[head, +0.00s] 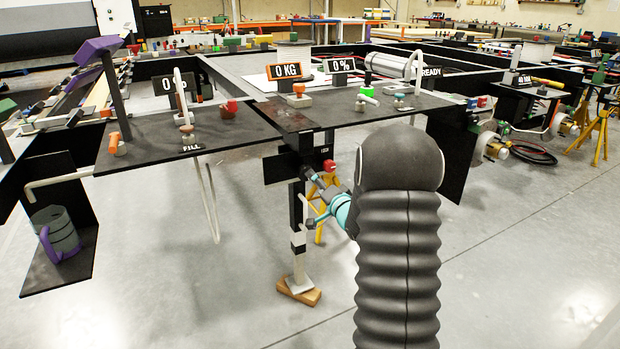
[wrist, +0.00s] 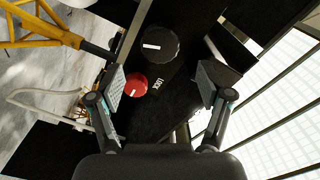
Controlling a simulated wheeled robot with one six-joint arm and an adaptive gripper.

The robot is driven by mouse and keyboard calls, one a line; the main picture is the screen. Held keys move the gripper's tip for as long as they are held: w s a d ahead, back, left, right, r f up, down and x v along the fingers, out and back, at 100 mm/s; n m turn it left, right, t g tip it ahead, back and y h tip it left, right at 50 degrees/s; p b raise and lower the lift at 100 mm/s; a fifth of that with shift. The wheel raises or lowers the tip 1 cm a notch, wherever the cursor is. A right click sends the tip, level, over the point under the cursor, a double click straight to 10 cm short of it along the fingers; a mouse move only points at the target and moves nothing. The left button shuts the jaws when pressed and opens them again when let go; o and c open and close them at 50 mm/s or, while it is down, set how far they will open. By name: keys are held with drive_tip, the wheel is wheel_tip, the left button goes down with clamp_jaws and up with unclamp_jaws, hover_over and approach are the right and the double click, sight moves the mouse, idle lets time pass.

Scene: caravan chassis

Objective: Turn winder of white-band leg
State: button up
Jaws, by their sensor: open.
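The white-band leg (head: 297,212) stands upright under the chassis, a black post with a white band low down. Its grey lower tube stands on a wooden block (head: 312,297). In the wrist view, a round black knob with a white mark, which looks like the winder (wrist: 160,46), is beyond my fingertips. A red knob (wrist: 136,85) with a white mark sits beside it, by the word LOCK; it also shows in the head view (head: 329,165). My gripper (wrist: 163,84) is open and empty, its pads spread either side of the LOCK panel. In the head view, my gripper (head: 310,198) is beside the leg.
Dark chassis panels (head: 190,135) with knobs and displays reading 0 KG and 0 % are above the leg. Yellow stands show behind the leg (head: 322,205) and at right (head: 590,135). A purple-handled mug (head: 62,238) is at left. The floor in front is clear.

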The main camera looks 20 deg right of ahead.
drive_tip(key=s, duration=0.4)
drive_tip(key=shift+s, duration=0.35)
drive_tip(key=s+d+f+n+g+h, duration=0.1)
drive_tip(key=s+d+f+g+h, duration=0.15)
drive_tip(key=f, duration=0.35)
drive_tip(key=s+d+f+n+g+h, duration=0.1)
drive_tip(key=s+d+f+g, duration=0.15)
drive_tip(key=f+g, duration=0.2)
drive_tip(key=s+a+f+n+g, duration=0.15)
drive_tip(key=s+g, duration=0.25)
drive_tip(key=s, duration=0.4)
drive_tip(key=s+a+r+n+y, duration=0.1)
drive_tip(key=s+a+r+n, duration=0.3)
drive_tip(key=s+a+r, duration=0.5)
drive_tip(key=s+a+r+n+g+y, duration=0.1)
drive_tip(key=s+a+r+n, duration=0.3)
drive_tip(key=s+a+r, duration=0.5)
drive_tip(key=s+a+y, duration=0.1)
drive_tip(key=s+a, duration=0.5)
drive_tip(key=a, duration=0.3)
